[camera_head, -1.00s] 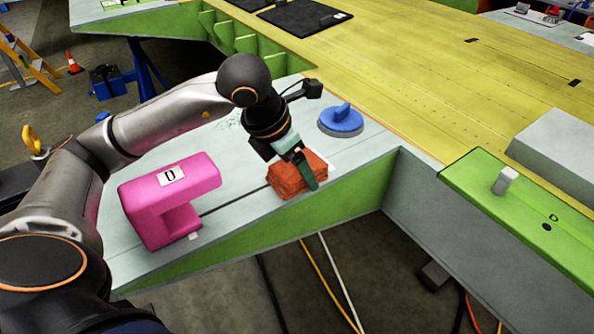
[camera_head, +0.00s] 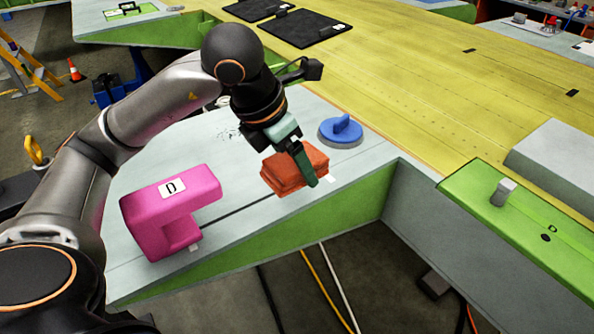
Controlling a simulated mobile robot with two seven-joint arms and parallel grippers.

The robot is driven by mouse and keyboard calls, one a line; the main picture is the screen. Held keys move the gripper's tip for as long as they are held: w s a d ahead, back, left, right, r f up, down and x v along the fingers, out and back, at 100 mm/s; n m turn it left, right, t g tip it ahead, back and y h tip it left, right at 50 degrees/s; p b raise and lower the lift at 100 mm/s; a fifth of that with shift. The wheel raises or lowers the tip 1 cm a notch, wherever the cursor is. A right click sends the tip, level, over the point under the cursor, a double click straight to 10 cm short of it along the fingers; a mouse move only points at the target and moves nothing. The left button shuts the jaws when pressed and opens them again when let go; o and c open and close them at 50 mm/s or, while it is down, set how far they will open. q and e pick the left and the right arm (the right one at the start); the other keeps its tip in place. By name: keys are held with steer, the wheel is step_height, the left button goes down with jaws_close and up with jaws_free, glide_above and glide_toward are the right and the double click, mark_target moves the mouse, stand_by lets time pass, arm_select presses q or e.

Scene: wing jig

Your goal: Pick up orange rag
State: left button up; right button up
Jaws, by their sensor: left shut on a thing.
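The orange rag (camera_head: 285,174) is a folded stack on the grey wing surface, near its front edge. My left gripper (camera_head: 303,172) is shut on the rag from above, with one green finger in front of it at its right side. The other finger is mostly hidden. The rag looks slightly above the surface, but I cannot tell for sure whether it still touches. My right gripper is not in view.
A pink block marked D (camera_head: 170,212) stands to the left of the rag. A green plate (camera_head: 520,225) lies at the right.

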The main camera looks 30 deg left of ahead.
mark_target(290, 173)
arm_select(q)
steer(key=s+r, duration=0.1)
steer(key=r, duration=0.1)
steer(key=s+d+r, duration=0.1)
steer(key=s+r, duration=0.1)
steer(key=shift+d, duration=0.15)
steer(key=s+d+r, duration=0.3)
steer(key=s, duration=0.5)
steer(key=shift+r, duration=0.2)
steer(key=shift+d, duration=0.1)
